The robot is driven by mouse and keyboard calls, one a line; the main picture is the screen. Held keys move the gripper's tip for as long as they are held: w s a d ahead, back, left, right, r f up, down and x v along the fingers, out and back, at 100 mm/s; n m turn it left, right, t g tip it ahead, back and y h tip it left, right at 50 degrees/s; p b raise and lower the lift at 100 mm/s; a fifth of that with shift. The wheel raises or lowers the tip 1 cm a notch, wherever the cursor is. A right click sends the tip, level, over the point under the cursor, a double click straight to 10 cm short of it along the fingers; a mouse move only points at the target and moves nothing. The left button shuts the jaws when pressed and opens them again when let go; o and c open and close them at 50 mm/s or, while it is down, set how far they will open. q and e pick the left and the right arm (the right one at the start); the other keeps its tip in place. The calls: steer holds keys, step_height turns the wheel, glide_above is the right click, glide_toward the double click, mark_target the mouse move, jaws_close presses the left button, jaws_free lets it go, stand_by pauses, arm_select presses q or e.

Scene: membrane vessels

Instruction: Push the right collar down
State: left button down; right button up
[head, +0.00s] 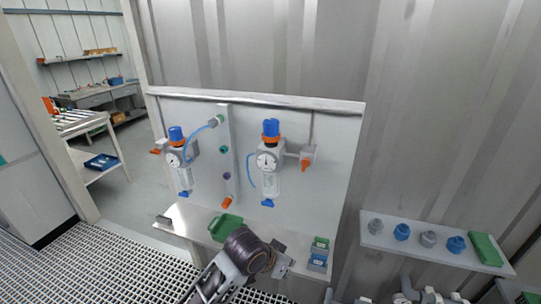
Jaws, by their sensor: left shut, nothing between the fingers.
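Two filter regulators hang on a pale upright panel (335,130). The right regulator (268,160) has a blue knob (271,127) on top, an orange collar (270,139) just below the knob, a round gauge and a clear bowl with a blue bottom. My left gripper (281,264) is low in front of the panel, over the shelf's front edge, below and apart from the right regulator. It is shut and empty.
An orange-handled valve (307,159) sits right of the right regulator. A blue hose curves beside each regulator. The panel's shelf (190,221) holds a green block (225,227) and small boxes (319,254). A side shelf (383,238) holds several blue and grey caps.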

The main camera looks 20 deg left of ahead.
arm_select(q)
steer(key=w+d+r+m+t, duration=0.1)
steer(key=w+d+r, duration=0.2)
steer(key=w+r, duration=0.45)
steer(key=w+d+r+m, duration=0.1)
steer(key=w+d+r, duration=0.3)
steer(key=r, duration=0.7)
steer(key=w+a+r+n+y, duration=0.1)
steer(key=w+a+r+n, duration=0.1)
steer(key=a+r, duration=0.4)
steer(key=w+a+r+n+t+y, duration=0.1)
steer(key=w+a+r+n, duration=0.1)
steer(key=a+r, duration=0.5)
steer(key=w+a+r+n+t+y, duration=0.1)
steer(key=w+a+r, duration=0.3)
steer(key=r, duration=1.2)
steer(key=a+n, duration=0.1)
steer(key=a, duration=0.2)
steer(key=shift+w, duration=0.2)
steer(key=shift+w+f, duration=0.1)
steer(key=shift+f, duration=0.05)
steer(key=p, duration=0.2)
glide_above(270, 121)
step_height(270, 121, down, 7)
steer(key=shift+w+f, duration=0.1)
steer(key=shift+w, duration=0.05)
steer(key=shift+f+p, duration=0.45)
steer(key=shift+f, duration=1.35)
